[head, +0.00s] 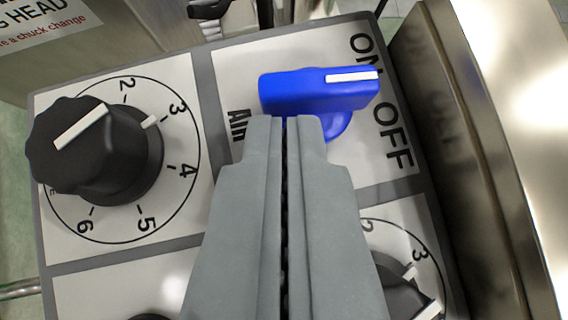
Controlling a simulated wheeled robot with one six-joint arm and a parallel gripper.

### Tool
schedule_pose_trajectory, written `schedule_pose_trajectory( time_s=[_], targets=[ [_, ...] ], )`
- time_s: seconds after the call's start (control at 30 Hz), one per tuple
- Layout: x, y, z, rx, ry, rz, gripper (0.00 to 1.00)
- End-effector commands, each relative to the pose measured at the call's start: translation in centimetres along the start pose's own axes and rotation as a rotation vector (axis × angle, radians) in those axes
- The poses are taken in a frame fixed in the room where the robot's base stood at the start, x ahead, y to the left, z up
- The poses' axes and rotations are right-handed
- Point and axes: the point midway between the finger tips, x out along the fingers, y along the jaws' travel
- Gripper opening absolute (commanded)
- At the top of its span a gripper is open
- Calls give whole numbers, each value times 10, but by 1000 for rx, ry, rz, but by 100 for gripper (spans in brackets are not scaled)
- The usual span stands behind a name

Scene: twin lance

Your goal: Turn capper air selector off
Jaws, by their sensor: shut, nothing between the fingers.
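The blue air selector (318,90) is a lever knob with a white pointer line on its right end. It sits on a white panel plate (235,75) marked "Air", "ON" and "OFF". The lever lies nearly level in the picture, its white line pointing right, between the "ON" and "OFF" labels. My grey gripper (285,122) is shut and empty. Its tips are at the lower edge of the blue lever and overlap it in the picture; I cannot tell whether they touch. The gripper hides part of the knob's base and the plate below.
A large black dial (85,150) with a numbered scale stands out at the left. Another black dial (405,290) is partly hidden at the lower right. A shiny metal housing (480,140) rises along the right. A sign (40,25) is at the top left.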

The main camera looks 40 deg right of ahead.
Motion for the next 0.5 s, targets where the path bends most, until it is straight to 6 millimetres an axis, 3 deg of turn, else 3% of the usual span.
schedule_pose_trajectory(
  time_s=[0.27, 0.5],
  targets=[
    [3, -8, -2, 126, -1, 143, 0],
    [4, -10, -3, 122, -1, 137, 0]
  ],
)
